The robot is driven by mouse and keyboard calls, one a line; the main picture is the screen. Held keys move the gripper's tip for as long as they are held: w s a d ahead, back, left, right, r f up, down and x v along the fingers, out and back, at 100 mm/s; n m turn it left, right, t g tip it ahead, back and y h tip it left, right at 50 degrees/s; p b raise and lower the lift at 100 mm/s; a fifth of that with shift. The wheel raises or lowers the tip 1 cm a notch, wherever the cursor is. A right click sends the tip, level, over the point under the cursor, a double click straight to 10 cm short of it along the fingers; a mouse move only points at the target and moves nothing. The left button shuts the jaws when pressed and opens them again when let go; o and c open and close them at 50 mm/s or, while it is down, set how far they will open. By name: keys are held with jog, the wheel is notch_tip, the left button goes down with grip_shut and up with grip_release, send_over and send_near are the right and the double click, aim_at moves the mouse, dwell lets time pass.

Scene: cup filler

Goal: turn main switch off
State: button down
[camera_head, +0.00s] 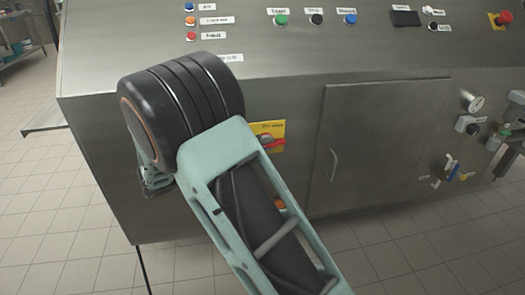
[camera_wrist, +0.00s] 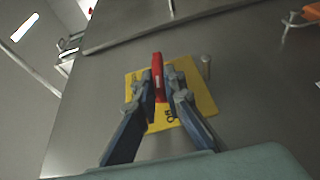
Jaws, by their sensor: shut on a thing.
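The main switch is a red handle (camera_wrist: 157,78) on a yellow plate (camera_wrist: 199,90) fixed to the steel front of the machine. In the head view, the red handle (camera_head: 272,143) and the yellow plate (camera_head: 270,127) show just right of my arm. In the wrist view, my gripper (camera_wrist: 160,84) has one finger on each side of the red handle and is shut on it. The handle points along the fingers' gap, up and down in the wrist picture. In the head view my arm hides most of the gripper.
The machine's sloped top panel carries coloured buttons (camera_head: 281,20) and a red emergency knob (camera_head: 503,18) on yellow. A cabinet door (camera_head: 375,145) with a handle is right of the switch. Valves and a gauge (camera_head: 476,104) stick out at far right. Tiled floor at left is open.

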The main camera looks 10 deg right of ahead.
jog(key=shift+h, duration=0.5)
jog(key=c, duration=2)
grip_release()
jog(key=shift+b, duration=0.3)
jog(key=v, duration=1.2)
jog(key=shift+f, duration=0.1)
jog(key=shift+d, duration=0.1)
